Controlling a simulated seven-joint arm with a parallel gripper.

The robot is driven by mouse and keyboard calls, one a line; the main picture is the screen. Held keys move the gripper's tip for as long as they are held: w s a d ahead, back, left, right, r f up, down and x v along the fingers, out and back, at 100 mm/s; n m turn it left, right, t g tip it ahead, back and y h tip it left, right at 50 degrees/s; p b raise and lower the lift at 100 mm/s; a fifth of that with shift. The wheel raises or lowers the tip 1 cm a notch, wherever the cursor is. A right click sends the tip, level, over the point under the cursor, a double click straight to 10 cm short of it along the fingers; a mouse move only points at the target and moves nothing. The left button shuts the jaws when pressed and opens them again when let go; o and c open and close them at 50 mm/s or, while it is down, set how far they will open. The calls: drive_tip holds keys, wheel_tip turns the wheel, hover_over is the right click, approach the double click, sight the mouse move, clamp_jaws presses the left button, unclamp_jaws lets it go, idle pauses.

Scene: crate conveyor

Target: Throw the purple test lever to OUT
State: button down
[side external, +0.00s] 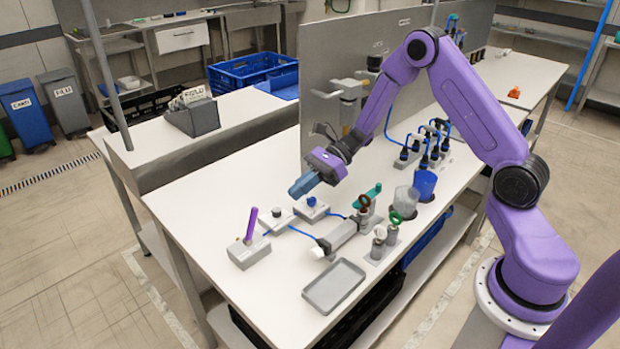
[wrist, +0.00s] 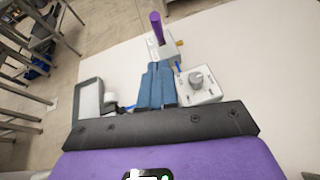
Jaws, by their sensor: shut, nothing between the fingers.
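The purple test lever (side external: 251,224) stands up from a small grey box (side external: 249,254) near the left front edge of the white table, leaning slightly to the right in the side view. In the wrist view the lever (wrist: 157,27) rises from its box (wrist: 163,49) beyond the fingertips. My gripper (side external: 293,192) has blue fingers, shut and empty, above the table to the upper right of the lever and apart from it. In the wrist view the closed fingers (wrist: 160,68) point toward the lever's box. No OUT marking is legible.
A white box with a grey knob (wrist: 197,79) sits just right of the fingers in the wrist view. A blue-knobbed box (side external: 311,207), a grey cylinder unit (side external: 339,238) and an empty grey tray (side external: 333,286) stand nearby. A grey sign block (side external: 193,117) is behind.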

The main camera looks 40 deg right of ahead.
drive_tip(key=a, duration=0.4)
drive_tip(key=w+a, duration=0.1)
drive_tip(key=a, duration=0.1)
drive_tip(key=shift+a+f, duration=0.15)
drive_tip(key=shift+f, duration=0.1)
drive_tip(key=shift+w+a+r, duration=0.15)
drive_tip(key=shift+a+r, duration=0.05)
drive_tip(key=shift+a, duration=0.35)
drive_tip(key=shift+a+r+h, duration=0.2)
drive_tip(key=shift+h, duration=0.1)
